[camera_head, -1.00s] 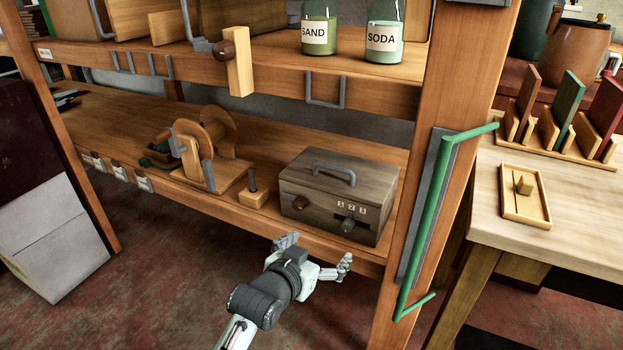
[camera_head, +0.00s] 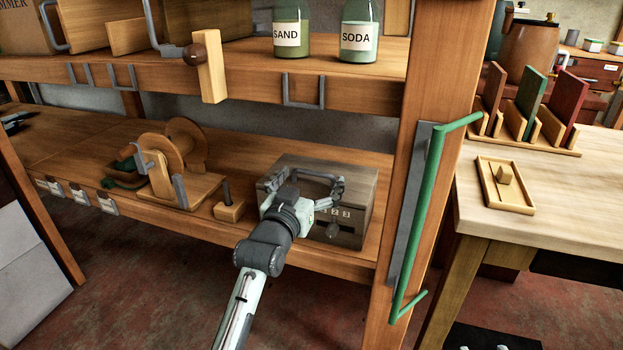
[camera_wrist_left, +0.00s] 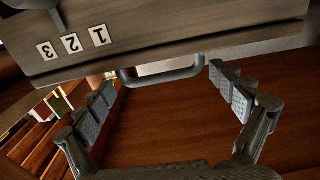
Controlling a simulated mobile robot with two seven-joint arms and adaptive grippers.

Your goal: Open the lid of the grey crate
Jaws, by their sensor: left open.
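The grey crate (camera_head: 357,224) sits on the lower shelf, its lid (camera_head: 361,187) lying flat and closed. Its front carries labels 1, 2, 3 and a dark knob (camera_head: 333,231); the gripper hides its left part. The lid's grey bar handle (camera_wrist_left: 162,77) shows in the left wrist view, where the crate front (camera_wrist_left: 150,45) appears upside down. My left gripper (camera_head: 313,182) is over the front of the lid, fingers spread. In the left wrist view the handle lies between the open fingertips (camera_wrist_left: 168,87), with gaps at its ends; I cannot tell whether they touch it.
A small wooden block with a peg (camera_head: 229,210) and a wooden spool device (camera_head: 178,165) stand left of the crate. The upper shelf (camera_head: 350,93) overhangs behind. A post with a green bar handle (camera_head: 432,190) stands to the right, before a table (camera_head: 550,205).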

